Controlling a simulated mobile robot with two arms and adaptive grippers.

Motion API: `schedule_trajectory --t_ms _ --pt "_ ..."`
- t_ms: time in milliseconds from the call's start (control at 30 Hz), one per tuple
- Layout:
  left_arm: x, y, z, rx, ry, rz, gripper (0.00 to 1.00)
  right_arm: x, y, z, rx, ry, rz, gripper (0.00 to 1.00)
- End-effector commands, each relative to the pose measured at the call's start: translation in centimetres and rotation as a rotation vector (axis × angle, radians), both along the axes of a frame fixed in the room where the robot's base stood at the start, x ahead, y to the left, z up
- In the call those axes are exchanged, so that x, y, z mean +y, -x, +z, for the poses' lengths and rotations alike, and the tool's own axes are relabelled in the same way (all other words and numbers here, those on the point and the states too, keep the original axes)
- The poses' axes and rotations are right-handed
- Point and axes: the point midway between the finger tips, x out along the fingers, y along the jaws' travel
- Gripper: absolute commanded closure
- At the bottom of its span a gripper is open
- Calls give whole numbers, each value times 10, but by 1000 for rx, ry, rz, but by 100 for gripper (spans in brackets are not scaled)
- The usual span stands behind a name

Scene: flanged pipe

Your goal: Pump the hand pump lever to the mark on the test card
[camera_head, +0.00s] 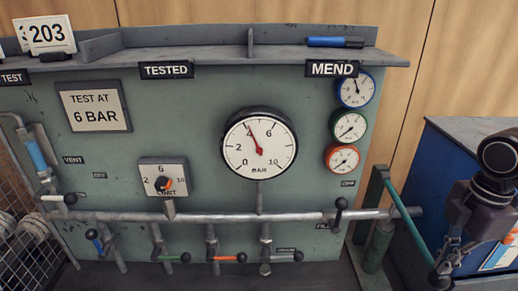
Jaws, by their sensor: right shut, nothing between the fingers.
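The test card (94,107) on the panel reads "TEST AT 6 BAR". The large round gauge (259,144), marked in bar, has its red needle pointing at about 4. The hand pump's green lever (408,222) slopes down to the right from its upright post, with a dark knob (440,281) at its lower end. My right gripper (447,264) is shut beside and just above the knob, pointing down. I cannot tell whether it touches the lever. My left gripper is out of view.
A grey pipe (300,216) with several small valve levers runs across the panel. A limit dial (163,177) sits left of the gauge. Three small gauges are stacked at right, including a green-rimmed one (348,126). A blue cabinet (450,160) stands behind my right arm.

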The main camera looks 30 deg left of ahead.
Motion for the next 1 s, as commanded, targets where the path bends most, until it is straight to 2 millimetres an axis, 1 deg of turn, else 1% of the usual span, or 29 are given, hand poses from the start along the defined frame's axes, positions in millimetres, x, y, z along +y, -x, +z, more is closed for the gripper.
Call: schedule_trajectory --t_ms 33,300,800,933,1000 --pt "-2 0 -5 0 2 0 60 -1 0 -8 2 2 -1 100" --pt "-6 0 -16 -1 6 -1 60 -1 0 -25 3 3 -1 100" --pt "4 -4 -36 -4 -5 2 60 -2 2 -56 8 5 -1 100" --pt "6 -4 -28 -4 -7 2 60 -1 1 -45 6 4 -1 100" --pt "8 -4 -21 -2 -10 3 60 -1 1 -34 4 4 -1 100"
